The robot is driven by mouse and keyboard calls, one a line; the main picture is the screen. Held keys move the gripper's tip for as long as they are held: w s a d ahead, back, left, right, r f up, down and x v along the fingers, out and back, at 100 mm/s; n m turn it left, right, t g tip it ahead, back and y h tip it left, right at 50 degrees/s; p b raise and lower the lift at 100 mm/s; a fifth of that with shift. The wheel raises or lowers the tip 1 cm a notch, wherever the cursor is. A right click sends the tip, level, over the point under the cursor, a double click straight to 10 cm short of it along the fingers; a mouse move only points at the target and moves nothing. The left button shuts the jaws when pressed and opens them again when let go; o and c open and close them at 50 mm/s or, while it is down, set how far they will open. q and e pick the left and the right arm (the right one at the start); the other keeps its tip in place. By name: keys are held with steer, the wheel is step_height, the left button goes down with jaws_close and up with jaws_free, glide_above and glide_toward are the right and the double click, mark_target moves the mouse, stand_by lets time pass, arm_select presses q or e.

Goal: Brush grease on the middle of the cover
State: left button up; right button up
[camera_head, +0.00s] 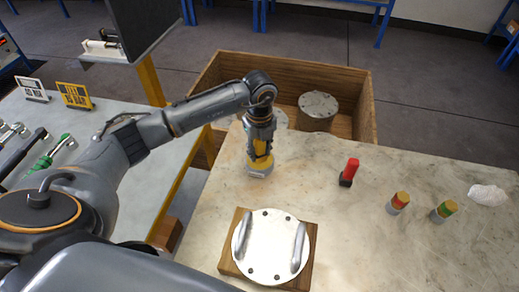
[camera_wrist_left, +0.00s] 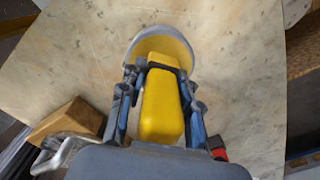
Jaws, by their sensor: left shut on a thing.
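The cover (camera_head: 270,247) is a round silver plate with two raised bar handles and several holes near its rim. It lies on a wooden board at the front of the table, and its middle is bare. My left gripper (camera_head: 261,150) is behind the cover, pointing down and shut on the yellow handle of a tool with a round grey disc at its lower end. The yellow-handled tool (camera_wrist_left: 162,105) fills the middle of the left wrist view, between the fingers. I cannot tell whether its disc touches the table. My right gripper is not in view.
A red-and-black item (camera_head: 349,172), two small grey cylinders with coloured tops (camera_head: 397,203) (camera_head: 444,212) and a white cloth (camera_head: 488,195) are to the right. The tabletop between the tool and cover is clear.

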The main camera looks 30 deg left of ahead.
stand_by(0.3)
arm_select(q)
steer(key=shift+r+p, duration=2.6)
steer(key=shift+r, duration=0.9)
